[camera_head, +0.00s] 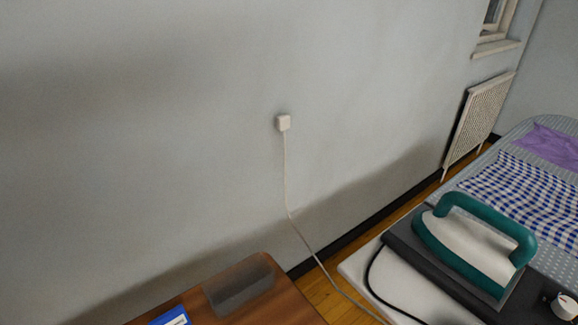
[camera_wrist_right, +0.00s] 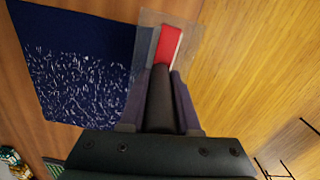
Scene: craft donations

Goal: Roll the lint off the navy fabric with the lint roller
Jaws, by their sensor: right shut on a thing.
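My right gripper (camera_wrist_right: 158,78) is shut on the dark handle (camera_wrist_right: 160,100) of what looks like the lint roller, with a red part (camera_wrist_right: 168,45) beyond the fingers. A translucent, pale sheet or box (camera_wrist_right: 190,35) shows around the red part; I cannot tell if it belongs to the roller. The navy fabric (camera_wrist_right: 75,35) lies on the wooden table to the left of the gripper in the right wrist view. White lint specks cover its lower part, while its upper part looks clean. My left gripper is in neither view.
In the head view, a grey translucent box (camera_head: 240,290) and a blue-and-white item (camera_head: 172,317) are at the wooden table's (camera_head: 285,300) edge. A cord (camera_head: 287,180) hangs from the wall plug (camera_head: 283,122).

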